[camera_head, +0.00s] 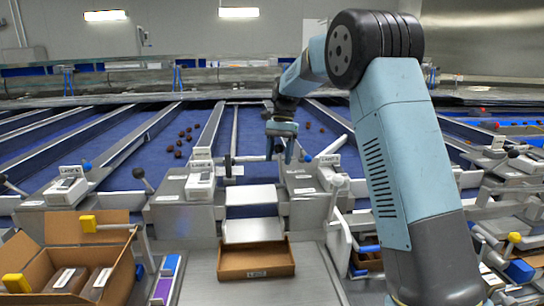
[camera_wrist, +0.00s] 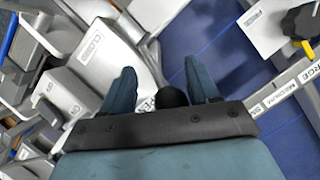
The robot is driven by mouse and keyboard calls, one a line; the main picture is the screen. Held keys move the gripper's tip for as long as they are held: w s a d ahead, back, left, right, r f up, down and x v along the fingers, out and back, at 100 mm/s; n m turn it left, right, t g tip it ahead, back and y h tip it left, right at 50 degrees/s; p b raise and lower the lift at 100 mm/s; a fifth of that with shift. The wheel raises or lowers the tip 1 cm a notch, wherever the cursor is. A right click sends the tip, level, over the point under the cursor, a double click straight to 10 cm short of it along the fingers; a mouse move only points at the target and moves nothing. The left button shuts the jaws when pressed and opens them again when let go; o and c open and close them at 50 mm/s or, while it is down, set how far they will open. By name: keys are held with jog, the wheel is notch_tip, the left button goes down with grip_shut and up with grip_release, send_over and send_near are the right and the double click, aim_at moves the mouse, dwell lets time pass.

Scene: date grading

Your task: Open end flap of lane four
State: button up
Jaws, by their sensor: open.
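My gripper (camera_head: 287,152) hangs above the end of the middle blue lane (camera_head: 245,130), pointing down, its jaws open. In the wrist view its two blue fingers (camera_wrist: 160,72) stand apart. A dark ball knob (camera_wrist: 173,96) shows between the fingers, close to the gripper's dark base; I cannot tell if it touches them. A horizontal bar (camera_head: 250,158), likely the end flap's bar, crosses the lane end just below and left of my gripper. Which lane number this is cannot be read for sure. A steel chute (camera_head: 251,196) slopes down from the lane end.
A shallow cardboard tray (camera_head: 257,262) stands under the chute. An open carton (camera_head: 125,262) with yellow clips is at the left. Dates (camera_head: 186,140) lie on the neighbouring lane. Ball-ended levers (camera_head: 142,176) and label blocks (camera_head: 200,182) line the lane ends.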

jog(key=v, duration=1.3)
jog(key=shift+r, duration=0.3)
jog(key=shift+w, duration=0.1)
